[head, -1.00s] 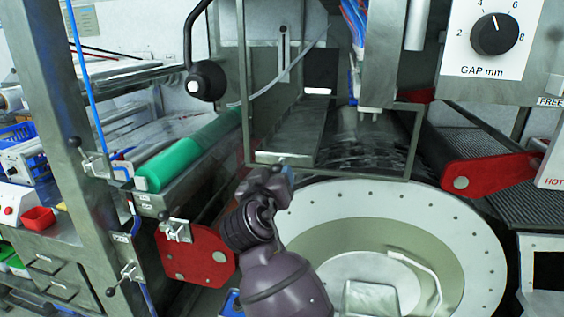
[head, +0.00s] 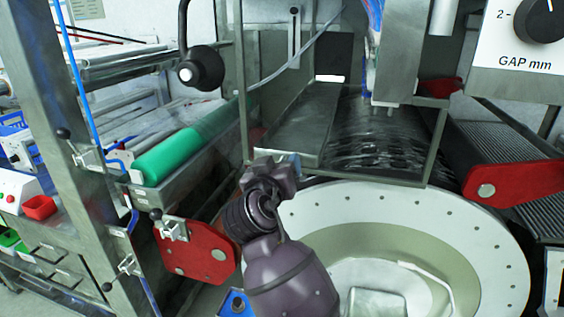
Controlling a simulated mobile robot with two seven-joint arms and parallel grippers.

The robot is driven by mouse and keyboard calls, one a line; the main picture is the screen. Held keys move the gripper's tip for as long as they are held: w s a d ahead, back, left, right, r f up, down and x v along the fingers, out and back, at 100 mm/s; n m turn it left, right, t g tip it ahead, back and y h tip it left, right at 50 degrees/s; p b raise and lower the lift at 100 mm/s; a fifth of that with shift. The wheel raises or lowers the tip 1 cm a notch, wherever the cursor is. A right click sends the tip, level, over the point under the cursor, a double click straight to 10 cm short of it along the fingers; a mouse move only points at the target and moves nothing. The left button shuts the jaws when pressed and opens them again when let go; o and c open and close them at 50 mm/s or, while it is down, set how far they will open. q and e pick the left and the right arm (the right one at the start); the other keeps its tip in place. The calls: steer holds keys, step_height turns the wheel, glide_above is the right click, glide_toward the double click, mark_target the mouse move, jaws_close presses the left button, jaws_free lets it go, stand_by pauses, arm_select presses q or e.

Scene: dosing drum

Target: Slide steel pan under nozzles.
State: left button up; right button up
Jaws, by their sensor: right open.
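The steel pan (head: 303,125) is a long, narrow grey tray inside the metal frame, lying along the left side of the dark, wet-looking drum (head: 375,140). The nozzles (head: 392,85) hang under a pale block with blue hoses, to the right of the pan and above the drum. The pan is beside the nozzles rather than beneath them. My right gripper (head: 280,168) is at the pan's near end, overlapping its front edge in the picture. It is open; its fingertips are small, and I cannot tell whether they touch the pan. My left gripper is not in view.
A metal frame (head: 245,90) with a crossbar stands around the pan. A black ball-ended lever (head: 200,72) hangs at upper left. A green roller (head: 170,155) lies left. Red brackets (head: 515,182) flank the drum. A large white round flange (head: 480,235) fills the lower right.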

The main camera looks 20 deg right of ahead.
stand_by(0.3)
jaws_close()
stand_by(0.3)
